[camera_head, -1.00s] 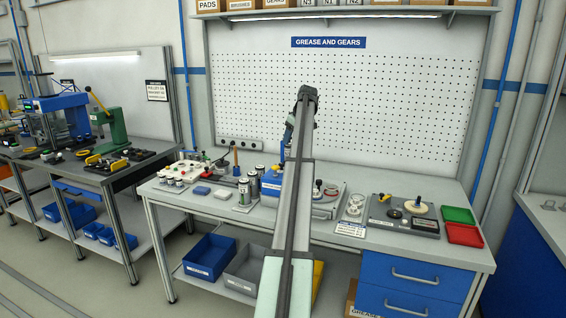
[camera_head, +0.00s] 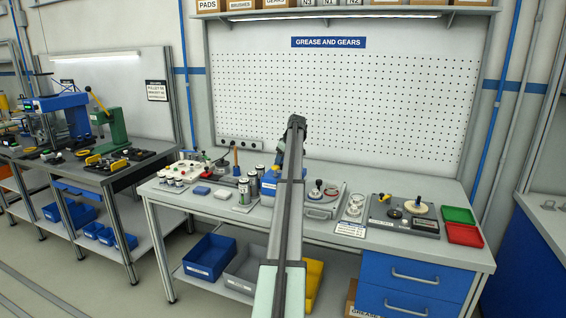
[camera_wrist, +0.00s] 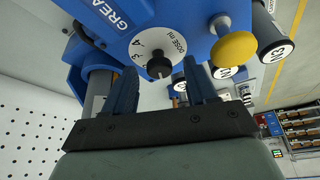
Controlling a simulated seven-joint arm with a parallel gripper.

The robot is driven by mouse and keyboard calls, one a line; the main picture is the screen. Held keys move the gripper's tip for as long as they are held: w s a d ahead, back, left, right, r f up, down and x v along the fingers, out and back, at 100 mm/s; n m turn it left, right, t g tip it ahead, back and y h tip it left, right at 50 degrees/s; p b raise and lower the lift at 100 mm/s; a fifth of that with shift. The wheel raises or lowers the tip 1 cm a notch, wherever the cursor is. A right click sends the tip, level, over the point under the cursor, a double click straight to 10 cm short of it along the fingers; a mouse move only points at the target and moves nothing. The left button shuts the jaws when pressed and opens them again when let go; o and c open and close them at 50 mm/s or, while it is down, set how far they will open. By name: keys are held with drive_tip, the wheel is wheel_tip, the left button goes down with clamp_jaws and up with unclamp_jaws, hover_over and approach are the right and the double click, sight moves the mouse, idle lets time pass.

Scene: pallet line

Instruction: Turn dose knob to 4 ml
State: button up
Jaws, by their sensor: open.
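The blue grease dispenser (camera_head: 269,183) stands on the bench in the head view, partly hidden behind my arm. In the wrist view its blue body (camera_wrist: 190,14) fills the top. The white dose dial (camera_wrist: 150,40), marked with numbers and "DOSE ml", sits on it, with a small black dose knob (camera_wrist: 159,67) at its centre. I cannot read the knob's setting. My gripper (camera_wrist: 159,70) is open, with one blue finger on each side of the knob in the picture. No contact shows, and I cannot tell whether the fingertips reach around the knob. The head view hides the fingers.
A yellow knob (camera_wrist: 234,48) sticks out of the dispenser to the right of the dial. Dark canisters (camera_wrist: 272,35) with white labels stand beside it. Grey canisters (camera_head: 244,191) stand left of the dispenser, and a grey plate with gear parts (camera_head: 404,225) lies to the right.

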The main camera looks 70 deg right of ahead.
drive_tip(key=shift+f, duration=0.1)
drive_tip(key=shift+c, duration=0.2)
drive_tip(key=c, duration=1)
